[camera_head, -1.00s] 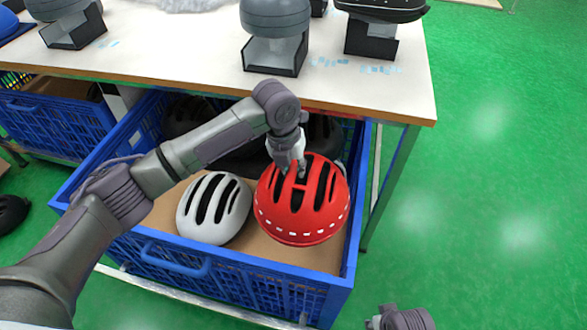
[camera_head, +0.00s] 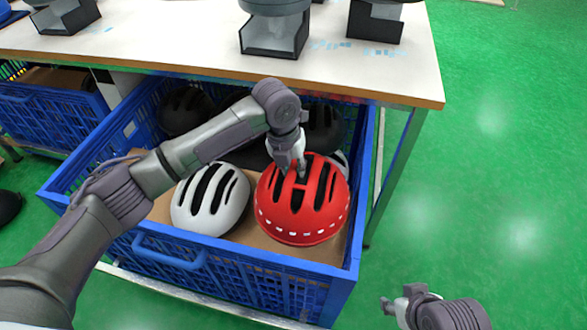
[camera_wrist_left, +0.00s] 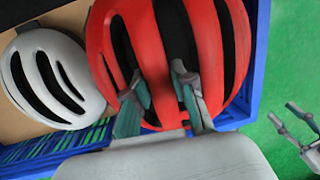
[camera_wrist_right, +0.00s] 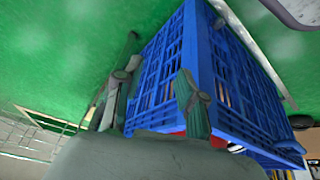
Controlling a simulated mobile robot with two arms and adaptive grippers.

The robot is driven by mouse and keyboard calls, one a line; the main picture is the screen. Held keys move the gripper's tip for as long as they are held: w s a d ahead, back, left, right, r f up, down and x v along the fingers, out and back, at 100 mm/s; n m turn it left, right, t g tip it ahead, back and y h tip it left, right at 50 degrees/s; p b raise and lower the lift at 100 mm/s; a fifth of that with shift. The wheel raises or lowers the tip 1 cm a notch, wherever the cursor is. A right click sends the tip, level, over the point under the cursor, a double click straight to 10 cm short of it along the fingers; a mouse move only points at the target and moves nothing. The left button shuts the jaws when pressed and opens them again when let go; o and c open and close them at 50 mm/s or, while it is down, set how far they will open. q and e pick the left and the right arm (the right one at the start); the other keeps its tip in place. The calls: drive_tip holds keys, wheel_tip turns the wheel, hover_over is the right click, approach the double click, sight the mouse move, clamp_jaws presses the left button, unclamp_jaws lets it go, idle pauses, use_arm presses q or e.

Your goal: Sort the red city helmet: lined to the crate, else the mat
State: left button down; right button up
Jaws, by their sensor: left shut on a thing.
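The red helmet (camera_head: 302,215), with white dashes along its rim, is at the front right of the blue crate (camera_head: 225,257), dome up. I cannot tell whether it touches the crate floor. My left gripper (camera_head: 300,173) is shut on the helmet's top, its fingers in the vents; the left wrist view shows the fingers (camera_wrist_left: 158,88) against the red shell (camera_wrist_left: 120,50). The helmet's inside is hidden, so its lining does not show. My right gripper (camera_head: 393,303) is open and empty, low and right of the crate. No mat is identifiable.
A white helmet (camera_head: 210,200) lies left of the red one, with dark helmets (camera_head: 185,108) behind. The white table (camera_head: 170,45) stands over the crate's back and carries helmets on dark stands (camera_head: 275,30). Another blue crate (camera_head: 55,115) is at left. Green floor (camera_head: 490,170) is clear at right.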

use_arm(q)
wheel_tip(320, 180, down, 2)
drive_tip(key=shift+f+b, duration=0.1)
drive_tip(key=shift+b, duration=0.95)
drive_tip(key=shift+f+b, duration=0.6)
drive_tip(key=shift+b, duration=0.05)
use_arm(e)
drive_tip(key=w+a+r+t+y, duration=0.1)
drive_tip(key=w+a+r+t, duration=0.1)
drive_tip(key=w+r+t, duration=0.3)
drive_tip(key=w+a+r+t+y, duration=0.1)
drive_tip(key=w+a+t, duration=0.1)
drive_tip(key=w, duration=0.4)
use_arm(q)
wheel_tip(320, 180, down, 6)
drive_tip(key=b, duration=0.3)
drive_tip(key=shift+f, duration=0.2)
use_arm(e)
wheel_tip(320, 180, up, 12)
drive_tip(key=w+a+t+y, duration=0.2)
drive_tip(key=t, duration=0.6)
drive_tip(key=shift+w+a+n, duration=0.25)
drive_tip(key=shift+w+n, duration=0.1)
drive_tip(key=shift+n, duration=0.05)
use_arm(q)
drive_tip(key=shift+f, duration=0.5)
use_arm(e)
drive_tip(key=shift+r+t, duration=0.1)
drive_tip(key=shift+t, duration=0.2)
